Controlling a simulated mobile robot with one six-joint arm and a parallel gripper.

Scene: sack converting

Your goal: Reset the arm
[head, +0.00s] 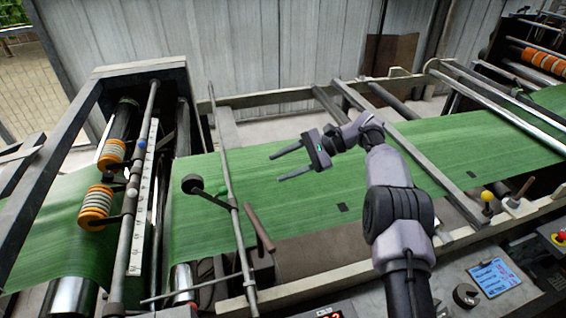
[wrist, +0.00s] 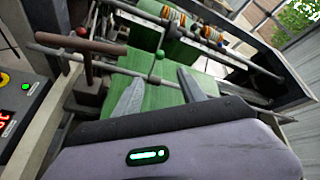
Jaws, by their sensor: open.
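My gripper (head: 283,164) is in the middle of the head view, above the green woven web (head: 330,195), with its fingers pointing left. The fingers are apart and nothing is between them. In the wrist view my gripper (wrist: 163,90) also shows two spread, empty fingers over the green web (wrist: 165,98). My arm comes up from the lower right of the head view and bends at the elbow. I cannot tell the exact height of the fingers above the web.
Orange-ringed rollers (head: 97,205) sit in the left frame. A control panel (head: 490,278) with a blue screen is at lower right. A yellow knob (head: 487,197) stands nearby.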

